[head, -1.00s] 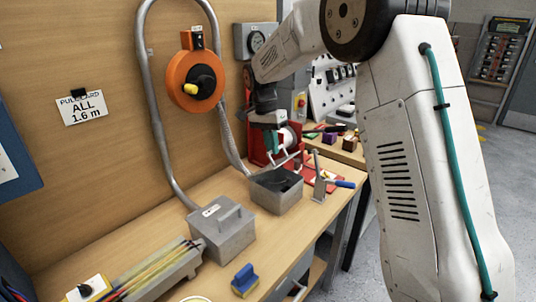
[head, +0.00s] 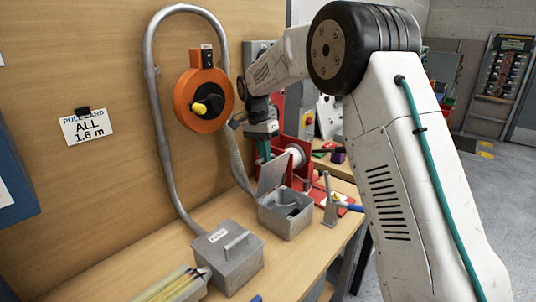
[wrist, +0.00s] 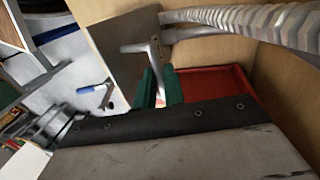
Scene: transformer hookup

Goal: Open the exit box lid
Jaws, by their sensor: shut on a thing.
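The exit box (head: 286,217) is a grey metal box on the bench, with its dark inside showing. Its lid (head: 272,173) stands raised at the back edge, close to upright. My gripper (head: 263,152) has green fingers and is at the top of the raised lid, partly hidden by my arm in the head view. In the wrist view, my gripper (wrist: 160,82) is shut on the lid's grey bar handle (wrist: 140,48), with the lid plate (wrist: 112,40) just beyond it.
A second grey box (head: 230,258) with a shut, handled lid stands nearer. A conduit (head: 158,130) loops up the wooden wall around an orange reel (head: 203,98). A red stand with a spool (head: 297,152) is behind the exit box. A blue-handled tool (head: 350,207) lies to its right.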

